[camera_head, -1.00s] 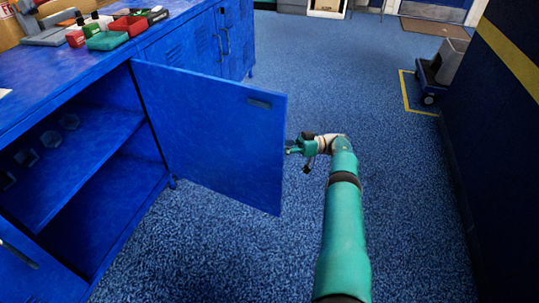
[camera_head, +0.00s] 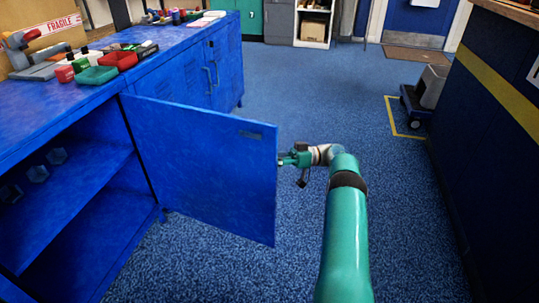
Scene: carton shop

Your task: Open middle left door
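A blue metal cabinet door (camera_head: 205,165) stands wide open, swung out from the blue cabinet (camera_head: 75,115) on the left. Its hinge side is at the cabinet's front, and its inner face is towards me. The open compartment shows a shelf (camera_head: 75,185) with a few small hexagonal items (camera_head: 57,156) on it. My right gripper (camera_head: 287,158) is at the door's free edge, partly hidden behind it. The fingers are too small and too hidden to tell whether they hold the door or its handle. My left gripper is not in view.
Closed doors with handles (camera_head: 211,72) are further along. A dark blue counter (camera_head: 490,150) lines the right side. A trolley (camera_head: 422,98) stands beyond, with clear floor between.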

